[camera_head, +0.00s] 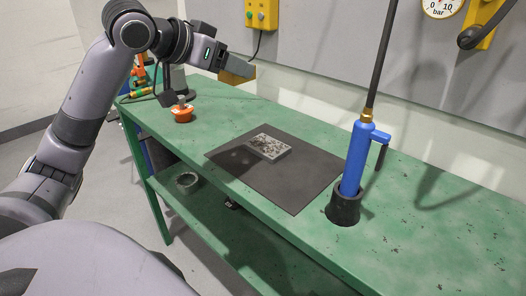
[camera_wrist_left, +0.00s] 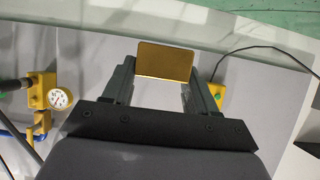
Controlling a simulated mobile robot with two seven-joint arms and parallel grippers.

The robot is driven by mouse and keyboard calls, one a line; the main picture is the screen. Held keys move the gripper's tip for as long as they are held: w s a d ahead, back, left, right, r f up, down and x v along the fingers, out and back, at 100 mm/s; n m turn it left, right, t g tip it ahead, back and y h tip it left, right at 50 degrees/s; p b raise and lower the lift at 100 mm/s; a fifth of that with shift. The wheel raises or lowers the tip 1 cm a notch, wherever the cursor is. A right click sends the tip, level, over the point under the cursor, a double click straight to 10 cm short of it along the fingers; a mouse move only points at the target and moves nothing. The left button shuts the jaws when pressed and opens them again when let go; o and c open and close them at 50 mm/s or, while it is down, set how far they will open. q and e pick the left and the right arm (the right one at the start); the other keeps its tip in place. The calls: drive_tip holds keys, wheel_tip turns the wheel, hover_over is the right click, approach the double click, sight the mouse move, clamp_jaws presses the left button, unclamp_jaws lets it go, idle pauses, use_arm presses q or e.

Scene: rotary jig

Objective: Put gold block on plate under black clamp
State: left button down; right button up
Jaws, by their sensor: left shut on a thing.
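My left gripper (camera_head: 246,69) is raised above the back of the green bench, shut on the gold block (camera_head: 236,77). In the left wrist view the gold block (camera_wrist_left: 166,62) is a flat yellow rectangle between the two fingertips (camera_wrist_left: 160,72). A speckled grey square plate (camera_head: 270,147) lies on a dark mat (camera_head: 290,180), below and apart from the block. No clamp shows over this plate. A dark upright part (camera_head: 174,82) stands behind my left wrist, partly hidden; I cannot tell if it is the black clamp. My right gripper is not in view.
The green bench (camera_head: 430,225) has free room at the right. A blue tool (camera_head: 356,158) with a hose stands in a black holder (camera_head: 344,208) beside the mat. An orange-based object (camera_head: 182,113) stands at the left. A yellow button box (camera_head: 262,14) is on the wall.

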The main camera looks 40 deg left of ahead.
use_arm(q)
wheel_tip(320, 180, down, 14)
drive_tip(key=b, duration=0.4)
drive_tip(key=shift+s+r, duration=0.1)
drive_tip(key=shift+f+b, duration=0.7)
drive_tip(key=shift+f, duration=1.7)
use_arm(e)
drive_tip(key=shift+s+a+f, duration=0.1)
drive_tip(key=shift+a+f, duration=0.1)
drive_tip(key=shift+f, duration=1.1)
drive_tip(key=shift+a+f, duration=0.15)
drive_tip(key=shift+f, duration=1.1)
use_arm(q)
drive_tip(key=shift+f, duration=0.1)
drive_tip(key=shift+c, duration=1.6)
unclamp_jaws()
drive_tip(key=shift+f, duration=0.15)
